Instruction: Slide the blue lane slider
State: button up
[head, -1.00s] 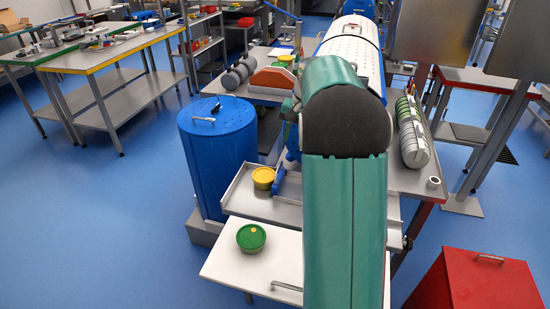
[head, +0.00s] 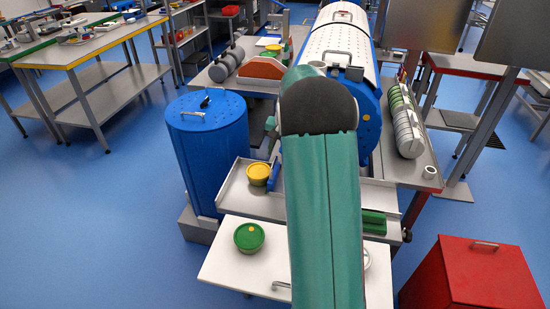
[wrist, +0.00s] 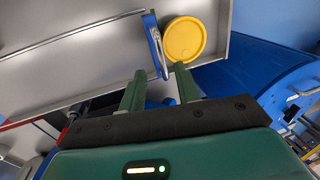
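The blue lane slider (head: 274,176) stands on the metal lane tray (head: 229,190), just right of a yellow tub (head: 257,173). In the wrist view the slider (wrist: 155,45) is an upright blue plate with a handle-like bar, close beside the yellow tub (wrist: 184,39). My gripper (wrist: 160,80) is open, its two green fingers apart and pointing at the tray. The slider's handle end lies just ahead of the gap between the fingers, and I see nothing held. In the head view my arm hides most of the gripper.
A green tub (head: 249,236) stands on the white shelf (head: 225,264) in front of the tray. A blue barrel (head: 207,150) stands close on the left and a red bin (head: 465,275) at lower right. A blue and white drum machine (head: 340,60) rises behind. Open floor lies left.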

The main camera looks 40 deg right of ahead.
aim_at(274, 163)
jog(key=f, duration=0.2)
jog(key=w+f, duration=0.1)
jog(key=f, duration=0.1)
jog(key=shift+a+f, duration=0.1)
jog(key=shift+a, duration=0.2)
grip_shut()
